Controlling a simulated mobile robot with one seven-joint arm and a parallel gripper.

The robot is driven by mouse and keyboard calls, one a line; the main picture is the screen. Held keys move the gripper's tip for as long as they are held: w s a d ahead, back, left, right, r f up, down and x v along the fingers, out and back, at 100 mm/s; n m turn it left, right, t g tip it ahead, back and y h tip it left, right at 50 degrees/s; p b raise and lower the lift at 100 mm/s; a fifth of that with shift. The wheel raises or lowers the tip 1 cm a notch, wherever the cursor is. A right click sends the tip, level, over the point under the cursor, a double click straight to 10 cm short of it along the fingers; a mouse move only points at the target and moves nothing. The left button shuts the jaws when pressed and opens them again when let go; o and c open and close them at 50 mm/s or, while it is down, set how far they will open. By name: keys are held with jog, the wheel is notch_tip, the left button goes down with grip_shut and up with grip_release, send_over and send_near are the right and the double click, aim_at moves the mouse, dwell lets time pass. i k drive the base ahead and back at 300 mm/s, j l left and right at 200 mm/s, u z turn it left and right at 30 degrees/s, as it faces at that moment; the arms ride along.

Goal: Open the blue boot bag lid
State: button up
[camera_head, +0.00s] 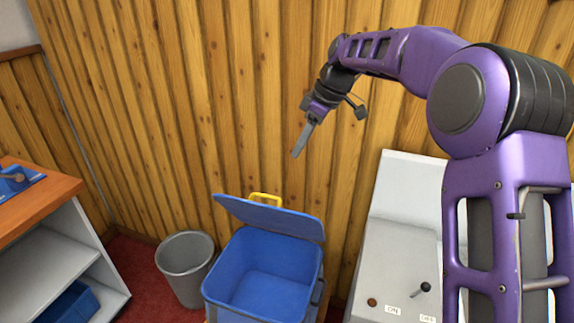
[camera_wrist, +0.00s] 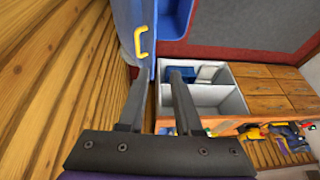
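The blue boot bag (camera_head: 262,285) stands open in the head view, its empty-looking inside visible. Its blue lid (camera_head: 268,217) is raised and tilted at the back edge, near the wooden wall. A yellow handle (camera_head: 265,199) shows just above the lid. In the wrist view the lid (camera_wrist: 128,18) and handle (camera_wrist: 141,42) are at the top, beyond the left finger. My gripper (camera_head: 300,148) is up and to the right of the lid, pointing down, apart from it. In the wrist view my gripper (camera_wrist: 158,72) has its fingers spread with nothing visibly held.
A grey bin (camera_head: 185,268) stands left of the bag. A light grey machine with labelled controls (camera_head: 398,270) is close on the right. A white shelf unit with an orange-brown top (camera_head: 40,205) is at the left. The plank wall (camera_head: 180,110) is behind.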

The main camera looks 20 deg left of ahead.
aim_at(277, 219)
jog(key=k, duration=0.1)
jog(key=k+j, duration=0.1)
jog(key=j, duration=0.3)
jog(key=k+j, duration=0.1)
jog(key=j, duration=0.25)
jog(key=k+j+z, duration=0.1)
jog(key=j, duration=0.3)
